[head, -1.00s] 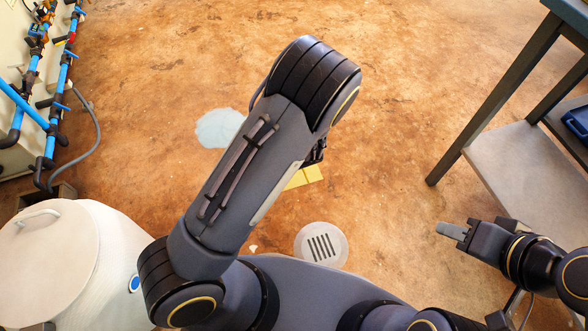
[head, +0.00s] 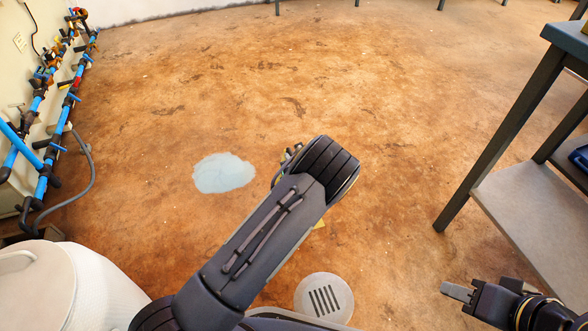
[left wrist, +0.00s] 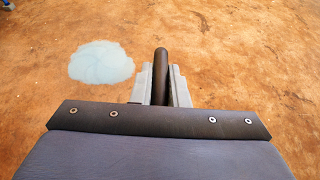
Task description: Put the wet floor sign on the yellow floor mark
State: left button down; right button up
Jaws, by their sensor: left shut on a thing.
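My left gripper (left wrist: 162,85) is shut on a dark round bar (left wrist: 161,65), which looks like the handle of the wet floor sign. The sign's body is not clearly visible in either view. In the head view my left arm hides most of the gripper, and only a small dark and yellowish bit shows beside its end. A small yellow patch (head: 320,224), seemingly the yellow floor mark, shows at the arm's right edge; the rest is hidden. My right gripper (head: 457,291) is low at the right, away from these things; its finger gap cannot be made out.
A pale blue puddle (head: 223,173) lies left of my left gripper and also shows in the left wrist view (left wrist: 101,62). A round floor drain (head: 324,297) is near my base. A white bin (head: 95,290), pipes (head: 45,150) and a grey shelf unit (head: 530,195) flank open floor.

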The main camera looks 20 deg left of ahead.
pick_arm(q)
jog(key=w+f+b, duration=0.1)
jog(key=f, duration=0.1)
jog(key=w+f, duration=0.2)
jog(key=shift+a+b, duration=0.15)
jog(key=shift+b, duration=0.2)
jog(key=shift+f+b, duration=1.1)
jog(key=shift+f, duration=0.4)
jog(key=c, duration=1.4)
grip_release()
